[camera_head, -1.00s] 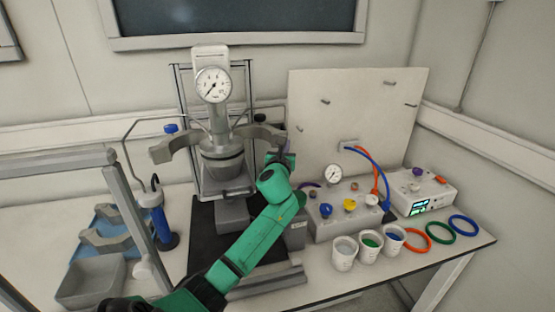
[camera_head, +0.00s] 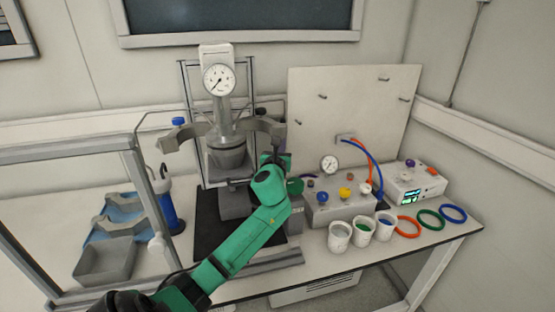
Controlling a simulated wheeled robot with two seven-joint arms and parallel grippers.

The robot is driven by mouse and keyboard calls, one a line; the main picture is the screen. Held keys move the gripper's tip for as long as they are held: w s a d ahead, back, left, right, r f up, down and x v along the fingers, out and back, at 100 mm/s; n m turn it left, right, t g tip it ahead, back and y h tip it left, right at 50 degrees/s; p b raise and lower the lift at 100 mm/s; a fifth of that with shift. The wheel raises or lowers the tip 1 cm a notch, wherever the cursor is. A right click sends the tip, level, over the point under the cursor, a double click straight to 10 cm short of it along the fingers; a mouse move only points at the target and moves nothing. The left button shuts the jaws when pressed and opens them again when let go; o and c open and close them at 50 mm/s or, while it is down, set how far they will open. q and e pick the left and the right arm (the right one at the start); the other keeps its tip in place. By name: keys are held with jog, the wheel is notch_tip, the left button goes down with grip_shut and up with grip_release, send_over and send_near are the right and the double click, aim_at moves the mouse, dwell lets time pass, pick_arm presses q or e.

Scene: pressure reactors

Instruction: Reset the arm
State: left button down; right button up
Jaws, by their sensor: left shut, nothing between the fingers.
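My left arm, green with black joints, reaches in from the bottom left across the table (camera_head: 330,262). My left gripper (camera_head: 279,160) is a small dark shape at the arm's far end, shut and empty. It is just right of the pressure reactor (camera_head: 227,140), near the right clamp half. The reactor has a grey vessel, a round gauge (camera_head: 219,80) on top and two grey clamp arms spread to its sides. I cannot tell whether the gripper touches the clamp. My right gripper is not in view.
Right of the arm stands a grey control box (camera_head: 335,211) with coloured knobs and hoses. White cups (camera_head: 340,236), coloured rings (camera_head: 431,219) and a white device (camera_head: 413,186) lie farther right. At left are a grey bin (camera_head: 104,261), a blue tray and a blue cylinder behind a metal frame.

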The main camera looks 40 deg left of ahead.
pick_arm(q)
jog(key=b+v, duration=0.1)
jog(key=v, duration=0.6)
jog(key=s+d+f+n+g+h, duration=0.2)
jog(key=s+d+f+n+g, duration=0.15)
jog(key=f+n, duration=0.45)
jog(key=s+d+f+n+g+h, duration=0.25)
jog(key=s+f+n, duration=0.3)
jog(key=f, duration=0.35)
jog(key=s+d+f+n+g+h, duration=0.55)
jog(key=s+d+f+n, duration=0.6)
jog(key=s+n, duration=0.25)
jog(key=s+f+g, duration=0.1)
jog(key=s+f, duration=0.1)
jog(key=f, duration=1)
jog(key=s+f+g, duration=0.1)
jog(key=s+f, duration=0.1)
jog(key=f, duration=1)
jog(key=s+a+f, duration=0.2)
jog(key=s+f, duration=1)
jog(key=s, duration=0.3)
jog(key=shift+f+g+y, duration=0.35)
jog(key=shift+g+y, duration=0.05)
jog(key=shift+g, duration=0.05)
